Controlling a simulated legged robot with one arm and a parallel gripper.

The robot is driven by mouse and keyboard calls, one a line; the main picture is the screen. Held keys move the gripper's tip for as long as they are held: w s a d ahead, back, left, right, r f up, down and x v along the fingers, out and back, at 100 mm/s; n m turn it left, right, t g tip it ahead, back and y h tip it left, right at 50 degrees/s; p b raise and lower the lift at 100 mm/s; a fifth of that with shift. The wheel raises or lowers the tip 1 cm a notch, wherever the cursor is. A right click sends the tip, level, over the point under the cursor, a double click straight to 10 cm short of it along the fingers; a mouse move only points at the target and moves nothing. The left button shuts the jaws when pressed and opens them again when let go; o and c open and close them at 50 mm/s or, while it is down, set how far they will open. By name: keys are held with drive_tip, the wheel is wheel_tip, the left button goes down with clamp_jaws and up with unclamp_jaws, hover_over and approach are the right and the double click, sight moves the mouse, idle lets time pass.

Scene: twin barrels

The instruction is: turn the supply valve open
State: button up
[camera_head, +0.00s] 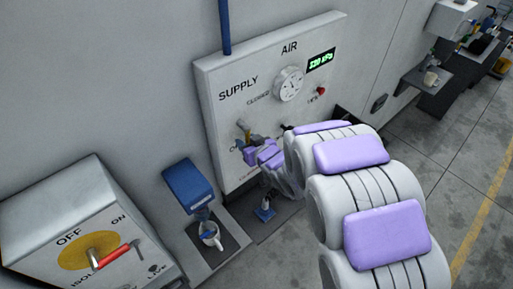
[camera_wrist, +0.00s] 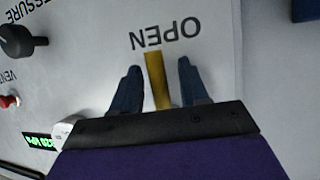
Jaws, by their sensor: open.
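The supply valve is on the white AIR panel (camera_head: 225,85), below the SUPPLY label. In the wrist view, its yellow lever (camera_wrist: 156,82) stands between the two dark fingers of my gripper (camera_wrist: 159,66). The fingers are open, with a visible gap on each side of the lever. The OPEN label (camera_wrist: 165,35) shows upside down just beyond the lever's end. In the head view, my gripper (camera_head: 246,146) is at the lower left of the panel, and my arm hides part of the valve area.
A gauge (camera_head: 289,84), a green readout (camera_head: 321,61) and a red button (camera_head: 321,91) are on the panel. An isolator box with a red handle (camera_head: 114,255) stands at lower left.

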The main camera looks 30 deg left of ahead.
drive_tip(key=b+v, duration=0.9)
drive_tip(key=v, duration=0.7)
drive_tip(key=shift+d, duration=0.35)
drive_tip(key=shift+s, duration=0.1)
